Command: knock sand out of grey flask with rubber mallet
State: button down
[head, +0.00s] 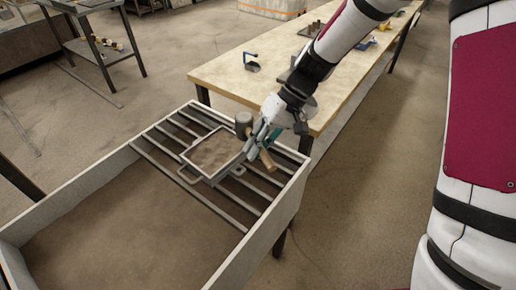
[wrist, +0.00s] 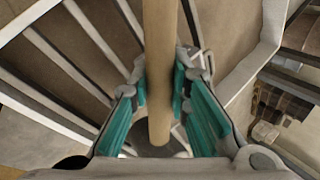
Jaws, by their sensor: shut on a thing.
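The grey flask (head: 187,159) lies on the bars of a grate and is filled with brown sand (head: 215,152). It has a looped handle on its near side and another on its right side. The rubber mallet has a dark head (head: 243,120) and a wooden handle (head: 267,160). My gripper (head: 256,143) is at the flask's right edge, shut on the mallet handle. The mallet head is up beside the flask's far right corner; I cannot tell whether it touches. In the wrist view the handle (wrist: 159,70) runs between the teal finger pads.
A long workbench (head: 228,75) behind holds a blue-handled clamp (head: 251,62) and other tools. A dark side table (head: 85,48) stands at the upper left. Floor right of the bin is clear.

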jog(key=shift+f, duration=0.2)
dwell(0.3)
jog(key=shift+r, duration=0.15)
dwell(0.9)
jog(key=shift+f, duration=0.2)
dwell(0.4)
jog(key=shift+r+p, duration=0.15)
jog(key=shift+p, duration=0.15)
dwell(0.8)
jog(key=shift+s+r+p, duration=0.1)
jog(key=shift+r+p, duration=1.45)
jog(key=shift+r, duration=1)
jog(key=shift+f, duration=0.1)
